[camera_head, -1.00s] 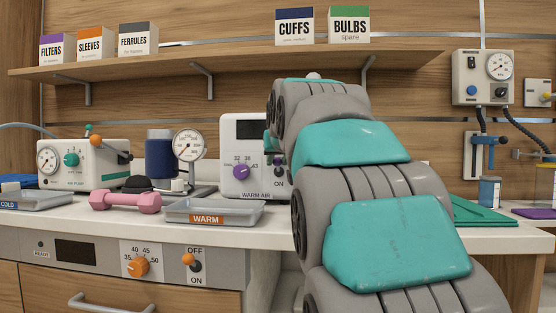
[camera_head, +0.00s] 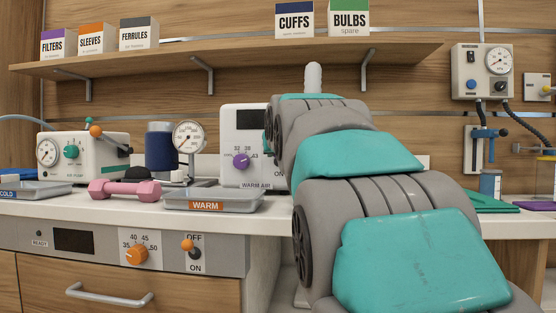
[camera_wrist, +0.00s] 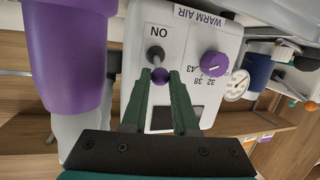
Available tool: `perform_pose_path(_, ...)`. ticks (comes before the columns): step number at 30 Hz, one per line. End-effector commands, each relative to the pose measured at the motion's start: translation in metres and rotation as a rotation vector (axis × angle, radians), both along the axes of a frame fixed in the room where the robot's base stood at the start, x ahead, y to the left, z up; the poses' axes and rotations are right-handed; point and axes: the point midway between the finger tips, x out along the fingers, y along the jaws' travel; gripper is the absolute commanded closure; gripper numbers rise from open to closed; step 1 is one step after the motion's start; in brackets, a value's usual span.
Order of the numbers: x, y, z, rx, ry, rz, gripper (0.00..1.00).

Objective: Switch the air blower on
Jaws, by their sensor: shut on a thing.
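The air blower (camera_head: 233,118) is a white box marked WARM AIR, with a purple dial (camera_head: 241,161) and a dark screen, on the counter behind my arm. The wrist view shows its front (camera_wrist: 185,22) upside down. Its toggle switch (camera_wrist: 155,55) has a dark lever with a purple ball tip, beside the ON label. The tip points away from ON. My gripper (camera_wrist: 160,80) is shut on the switch tip, with a green finger on each side. In the head view my arm hides the switch and the gripper.
A large purple cylinder (camera_wrist: 68,50) with a pale end stands close beside my gripper. A WARM tray (camera_head: 212,199), a pink dumbbell (camera_head: 125,190) and a pump (camera_head: 85,158) stand on the counter to the left. An OFF/ON switch (camera_head: 189,246) is on the counter's front panel.

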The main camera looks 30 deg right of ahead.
Motion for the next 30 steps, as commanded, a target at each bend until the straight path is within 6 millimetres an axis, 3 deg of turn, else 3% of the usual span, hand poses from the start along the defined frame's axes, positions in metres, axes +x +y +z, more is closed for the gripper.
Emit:
perform_pose_path(1, -0.0011, 0.0005, -0.0069, -0.009, -0.010, 0.000, 1.00)
perform_pose_path(15, -0.0021, 0.0016, -0.0027, -0.033, -0.047, 0.001, 1.00)
perform_pose_path(16, -0.0021, 0.0016, -0.0027, -0.033, -0.047, 0.001, 0.69)
perform_pose_path(18, -0.0020, 0.0016, -0.0027, -0.033, -0.047, 0.001, 0.61)
perform_pose_path(23, -0.0018, 0.0014, -0.0030, -0.032, -0.046, 0.001, 0.43)
perform_pose_path(30, -0.0018, 0.0014, -0.0031, -0.032, -0.046, 0.001, 0.43)
